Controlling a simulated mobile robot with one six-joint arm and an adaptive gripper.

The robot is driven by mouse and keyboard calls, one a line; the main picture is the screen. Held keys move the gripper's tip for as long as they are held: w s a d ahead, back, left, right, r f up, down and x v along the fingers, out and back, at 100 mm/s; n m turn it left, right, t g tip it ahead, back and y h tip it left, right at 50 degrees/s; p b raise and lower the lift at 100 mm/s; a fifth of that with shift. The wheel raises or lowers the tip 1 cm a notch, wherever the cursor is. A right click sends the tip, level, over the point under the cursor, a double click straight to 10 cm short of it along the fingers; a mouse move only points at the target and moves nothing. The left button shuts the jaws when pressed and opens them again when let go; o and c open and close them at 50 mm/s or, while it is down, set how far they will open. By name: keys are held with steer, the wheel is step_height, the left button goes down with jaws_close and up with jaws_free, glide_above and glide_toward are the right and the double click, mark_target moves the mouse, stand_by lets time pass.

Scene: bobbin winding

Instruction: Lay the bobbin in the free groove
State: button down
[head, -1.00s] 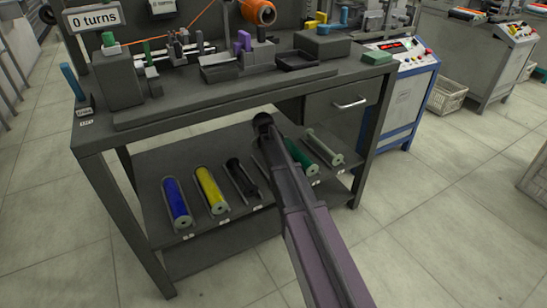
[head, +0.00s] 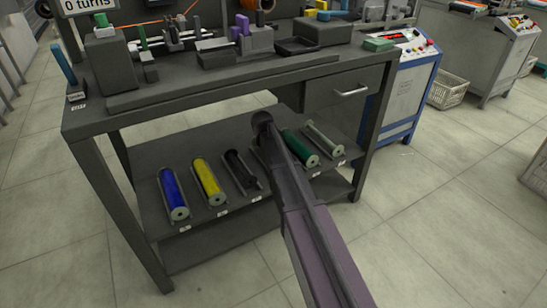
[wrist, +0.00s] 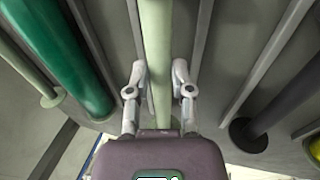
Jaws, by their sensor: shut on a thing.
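My gripper (wrist: 159,70) is shut on a pale green bobbin (wrist: 156,30), which runs lengthwise between the two fingers in the wrist view. The bobbin lies between two thin rails, over the groove between the black bobbin (wrist: 248,135) and the green bobbin (wrist: 70,60). I cannot tell whether it touches the groove's bottom. In the head view my arm hides the gripper and the held bobbin. The shelf (head: 150,155) there holds a blue bobbin (head: 173,195), a yellow one (head: 208,182) and the black one (head: 240,170) left of my arm.
Right of my arm in the head view, the green bobbin (head: 300,148) and a pale bobbin (head: 325,138) lie on the shelf. The tabletop (head: 200,82) with its drawer (head: 345,98) overhangs the shelf. Table legs bound it on both sides. The floor in front is open.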

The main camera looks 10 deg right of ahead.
steer(key=shift+f, duration=0.3)
steer(key=shift+c, duration=2.2)
jaws_free()
steer(key=s+r+m+g+y+p, duration=0.1)
steer(key=s+r+p, duration=0.4)
steer(key=s, duration=0.4)
steer(key=s+r+m+y+p, duration=0.1)
steer(key=s+r+p, duration=0.4)
steer(key=s, duration=0.4)
steer(key=s+r+m+g+y+p, duration=0.1)
steer(key=s+r+m+p, duration=0.1)
steer(key=s+r+p, duration=0.6)
step_height(320, 180, up, 34)
steer(key=s+p, duration=0.1)
steer(key=p, duration=3.3)
steer(key=shift+r+p, duration=0.15)
steer(key=shift+p, duration=0.2)
